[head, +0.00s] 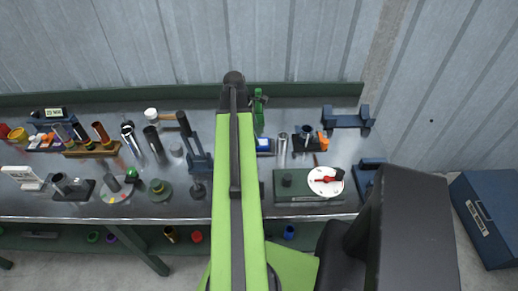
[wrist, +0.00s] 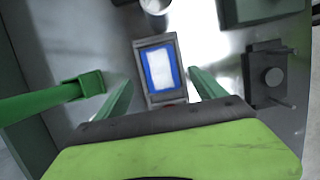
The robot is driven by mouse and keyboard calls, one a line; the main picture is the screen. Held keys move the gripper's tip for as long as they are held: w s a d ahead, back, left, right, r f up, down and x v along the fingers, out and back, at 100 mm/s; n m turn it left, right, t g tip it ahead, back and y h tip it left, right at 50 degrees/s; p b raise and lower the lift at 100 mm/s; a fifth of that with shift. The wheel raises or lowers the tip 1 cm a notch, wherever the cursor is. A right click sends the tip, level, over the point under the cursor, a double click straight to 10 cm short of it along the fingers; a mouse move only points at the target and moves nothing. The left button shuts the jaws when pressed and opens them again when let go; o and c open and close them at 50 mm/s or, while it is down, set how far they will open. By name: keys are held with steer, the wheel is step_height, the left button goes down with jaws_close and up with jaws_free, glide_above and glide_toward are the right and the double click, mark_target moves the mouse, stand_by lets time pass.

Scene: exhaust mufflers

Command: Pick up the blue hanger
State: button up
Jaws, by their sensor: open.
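No piece in view shows clearly as a hanger. The clearest blue thing is a small rectangular piece with a blue border and white middle (wrist: 159,70), lying in a grey tray (wrist: 152,100) in the wrist view. In the head view this blue piece (head: 264,144) shows just right of my arm. My gripper (wrist: 162,80) is open, its green fingers on either side of the tray's near part, with nothing held. In the head view my gripper is hidden behind my arm. A dark blue ring-shaped part (head: 306,131) stands farther right on the bench.
A green clamp-like piece (wrist: 70,90) stands close left of my fingers in the wrist view. A silver cylinder (head: 282,142) stands beside the blue piece. A dark blue bracket (head: 347,121) lies farther right.

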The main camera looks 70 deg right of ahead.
steer(key=b+x, duration=0.5)
steer(key=shift+f, duration=0.25)
steer(key=shift+r, duration=0.2)
steer(key=c, duration=1.4)
